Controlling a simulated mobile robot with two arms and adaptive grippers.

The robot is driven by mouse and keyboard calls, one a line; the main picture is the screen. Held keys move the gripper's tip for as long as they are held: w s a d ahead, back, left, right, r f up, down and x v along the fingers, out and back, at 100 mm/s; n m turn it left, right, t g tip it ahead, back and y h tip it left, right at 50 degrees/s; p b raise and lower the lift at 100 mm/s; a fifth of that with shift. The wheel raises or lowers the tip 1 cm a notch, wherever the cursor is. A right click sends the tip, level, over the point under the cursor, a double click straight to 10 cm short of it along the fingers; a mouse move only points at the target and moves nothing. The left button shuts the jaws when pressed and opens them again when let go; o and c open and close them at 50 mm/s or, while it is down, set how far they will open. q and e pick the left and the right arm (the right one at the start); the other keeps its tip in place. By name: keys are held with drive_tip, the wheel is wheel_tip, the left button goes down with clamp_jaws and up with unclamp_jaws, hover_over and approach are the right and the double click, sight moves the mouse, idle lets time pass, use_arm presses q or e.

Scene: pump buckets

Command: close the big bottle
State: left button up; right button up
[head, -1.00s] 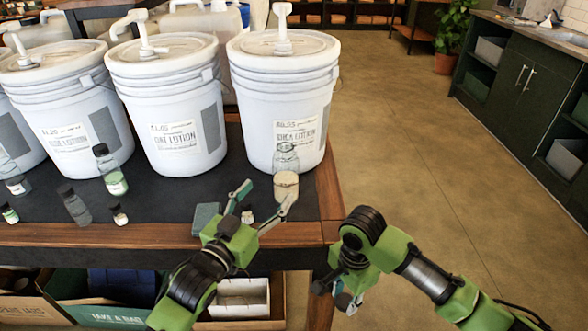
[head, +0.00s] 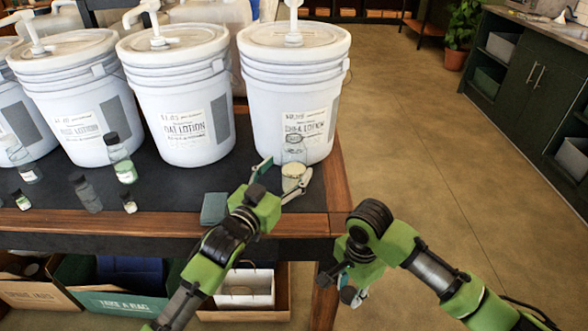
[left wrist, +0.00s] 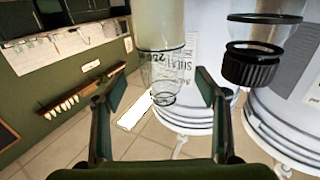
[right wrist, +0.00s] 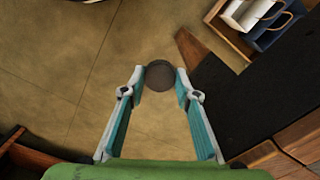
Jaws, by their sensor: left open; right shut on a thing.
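The big bottle (head: 293,182) is clear with cream-coloured lotion in its lower part. It stands uncapped on the table's right end, in front of the rightmost bucket. My left gripper (head: 283,177) is open at the bottle. In the left wrist view the bottle (left wrist: 163,72) appears upside down between the spread fingers (left wrist: 165,90); I cannot tell whether they touch it. My right gripper (right wrist: 160,80) is shut on a dark round cap (right wrist: 160,75), off the table's right front corner, low in the head view (head: 350,288).
White pump buckets (head: 185,110) stand in a row behind. Several smaller bottles (head: 120,160) stand at the left of the dark tabletop (head: 170,195). A teal block (head: 214,208) lies beside my left gripper. Boxes (head: 115,300) sit below the table. Floor at the right is clear.

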use_arm(q)
drive_tip(key=shift+w, duration=0.1)
drive_tip(key=x, duration=0.5)
drive_tip(key=shift+w+a+f, duration=0.1)
drive_tip(key=shift+a+f, duration=0.05)
use_arm(e)
drive_tip(key=shift+f, duration=0.1)
use_arm(q)
drive_tip(key=c, duration=1.4)
drive_tip(key=shift+c, duration=1)
drive_tip(key=shift+r, duration=0.2)
